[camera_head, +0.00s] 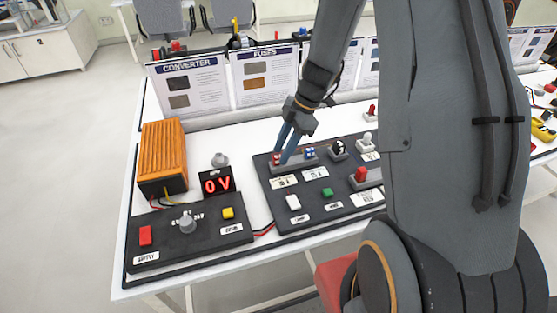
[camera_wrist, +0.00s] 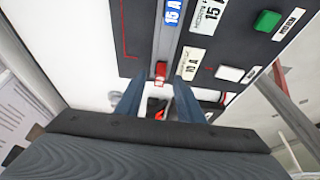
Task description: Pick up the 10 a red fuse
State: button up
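The red fuse (camera_head: 276,161) sits at the left end of a grey fuse holder on the black panel. In the wrist view the red fuse (camera_wrist: 160,72) is upright in the holder, just beyond the fingertips and roughly centred between them, near a "10 A" label (camera_wrist: 191,65). My gripper (camera_head: 282,155) points down at the left end of the holder. Its two blue-grey fingers are apart, and the wrist view shows my gripper (camera_wrist: 158,88) open with nothing clasped. I cannot tell how far above the fuse the tips are.
A blue 15 A fuse (camera_head: 310,153) stands right of the red one in the same holder. The panel (camera_head: 325,200) also carries white, green and red buttons and knobs. An orange box (camera_head: 163,155) and a "0V" display (camera_head: 216,184) stand to the left. Poster boards (camera_head: 265,77) rise behind.

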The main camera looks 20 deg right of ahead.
jog(key=shift+x, duration=1.1)
grip_shut()
